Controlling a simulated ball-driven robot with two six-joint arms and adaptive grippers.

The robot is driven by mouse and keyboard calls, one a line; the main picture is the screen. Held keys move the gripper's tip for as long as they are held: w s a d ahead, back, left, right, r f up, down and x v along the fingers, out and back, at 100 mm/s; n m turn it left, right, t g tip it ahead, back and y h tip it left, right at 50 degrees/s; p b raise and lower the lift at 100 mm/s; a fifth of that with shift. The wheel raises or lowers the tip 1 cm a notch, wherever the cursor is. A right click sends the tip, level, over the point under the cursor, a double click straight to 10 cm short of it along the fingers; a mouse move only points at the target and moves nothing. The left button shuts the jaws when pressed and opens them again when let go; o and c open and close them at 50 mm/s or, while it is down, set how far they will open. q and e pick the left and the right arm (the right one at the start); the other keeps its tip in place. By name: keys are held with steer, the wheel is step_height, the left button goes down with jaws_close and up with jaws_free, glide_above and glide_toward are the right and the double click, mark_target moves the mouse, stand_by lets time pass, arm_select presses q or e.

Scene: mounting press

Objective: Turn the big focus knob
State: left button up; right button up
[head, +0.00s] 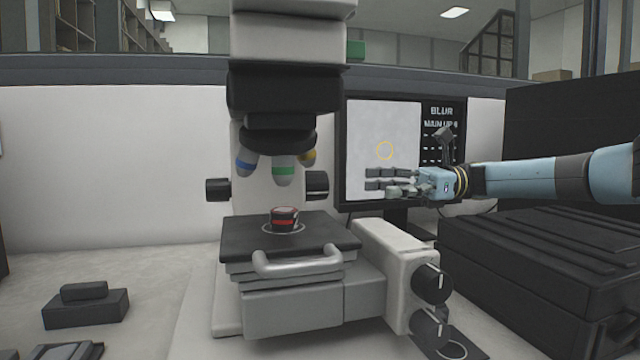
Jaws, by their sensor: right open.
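A microscope (290,55) stands in the middle of the head view. Two round black knobs sit on the white block at its right: an upper knob (432,283) with a white mark, and a lower knob (429,322). Two more black knobs, one left (217,189) and one right (317,185), flank the column. I cannot tell for certain which is the big focus knob. My right gripper (377,180) is open and empty, its fingers pointing left. It appears in front of the screen, above the white block and apart from the knobs. My left gripper is not in view.
A small black and red sample (285,217) sits on the dark stage (330,232). A grey bar handle (297,263) is at the front. A screen (360,150) reading "BLUR" stands behind. Dark cases (550,270) fill the right; dark blocks (85,309) lie left.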

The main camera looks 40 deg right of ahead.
mark_target(328, 187)
steer(key=b+x, duration=0.1)
steer(key=x, duration=1)
steer(key=shift+d+b, duration=0.1)
steer(key=shift+b, duration=0.3)
steer(key=c, duration=1.2)
